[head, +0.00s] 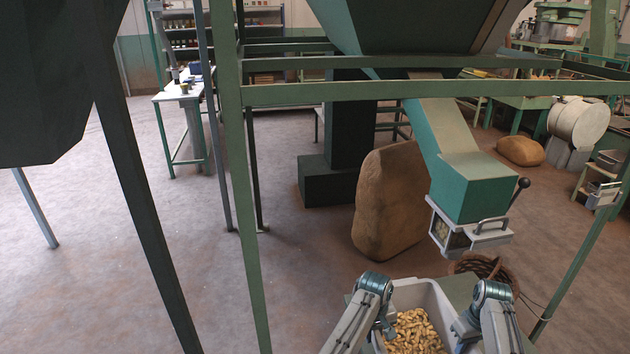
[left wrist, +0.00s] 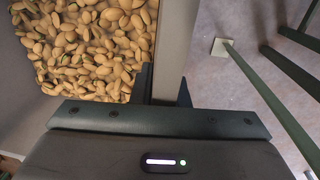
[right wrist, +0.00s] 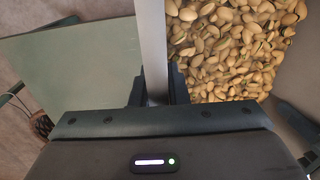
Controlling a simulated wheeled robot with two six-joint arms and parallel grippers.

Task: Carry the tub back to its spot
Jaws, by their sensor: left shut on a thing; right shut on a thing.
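The pale grey tub (head: 408,294) is at the bottom of the head view, filled with pale brown nuts (head: 415,332). My left gripper (head: 384,326) is shut on the tub's left wall; in the left wrist view that wall (left wrist: 176,45) runs between the fingers (left wrist: 165,88). My right gripper (head: 463,328) is shut on the opposite wall, which shows between the fingers (right wrist: 158,88) in the right wrist view (right wrist: 153,45). The nuts show close up as pistachios in both wrist views. The tub's underside is hidden.
A green hopper chute (head: 474,188) with a pale metal outlet (head: 450,235) hangs behind the tub. A green surface (right wrist: 75,70) lies beside the tub on the right. A wicker basket (head: 490,268), a brown sack (head: 390,205) and a green post (head: 244,200) stand around.

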